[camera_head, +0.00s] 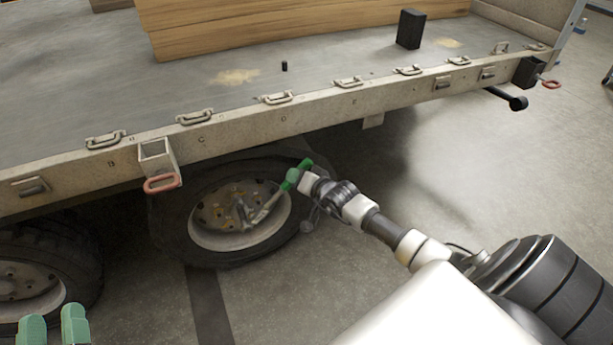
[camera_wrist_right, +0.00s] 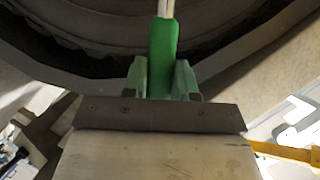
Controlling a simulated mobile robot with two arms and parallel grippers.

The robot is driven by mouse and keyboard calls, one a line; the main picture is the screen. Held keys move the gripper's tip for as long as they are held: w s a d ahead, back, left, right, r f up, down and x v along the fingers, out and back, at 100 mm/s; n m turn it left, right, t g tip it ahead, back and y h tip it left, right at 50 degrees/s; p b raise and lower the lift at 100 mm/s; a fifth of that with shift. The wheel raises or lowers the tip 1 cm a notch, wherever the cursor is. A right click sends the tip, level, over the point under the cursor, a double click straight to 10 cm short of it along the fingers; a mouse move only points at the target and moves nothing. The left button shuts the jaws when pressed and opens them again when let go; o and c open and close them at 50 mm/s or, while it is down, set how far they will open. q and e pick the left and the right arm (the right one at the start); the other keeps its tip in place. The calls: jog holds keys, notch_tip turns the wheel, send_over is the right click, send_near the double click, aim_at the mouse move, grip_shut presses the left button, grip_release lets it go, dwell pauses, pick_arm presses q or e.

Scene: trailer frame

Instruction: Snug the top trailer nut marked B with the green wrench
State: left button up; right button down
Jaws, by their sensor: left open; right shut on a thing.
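The green wrench (camera_head: 269,206) shows in the head view with its metal shaft reaching down and left across the wheel face. Its green handle also shows in the right wrist view (camera_wrist_right: 163,45). My right gripper (camera_head: 297,178) is shut on the handle at the wheel's upper right rim. The wrench's far end is near the hub (camera_head: 238,208); I cannot tell whether it sits on a nut. The nuts are small, and no mark B is readable on them. My left gripper (camera_head: 53,325) is open and empty at the bottom left, apart from the wheels.
The trailer bed (camera_head: 330,55) overhangs the wheel, with metal latches along its side rail (camera_head: 225,128). A red-handled bracket (camera_head: 160,168) hangs above the wheel's left side. A second wheel (camera_head: 30,285) stands at left. Open concrete floor (camera_head: 480,160) lies to the right.

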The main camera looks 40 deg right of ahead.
jog(key=shift+r, duration=0.15)
pick_arm(q)
jog(key=shift+w+a+f+g, duration=0.15)
jog(key=shift+f+g, duration=0.65)
jog(key=shift+g, duration=0.1)
pick_arm(e)
jog(key=shift+s+a, duration=0.1)
jog(key=shift+s, duration=0.2)
pick_arm(q)
jog(key=shift+p, duration=0.35)
pick_arm(e)
jog(key=shift+s, duration=0.2)
pick_arm(q)
jog(key=shift+a+f+g+y, duration=0.15)
jog(key=shift+f+g+y, duration=0.5)
jog(key=shift+f, duration=0.25)
pick_arm(e)
jog(key=shift+s+a, duration=0.15)
jog(key=shift+s, duration=0.1)
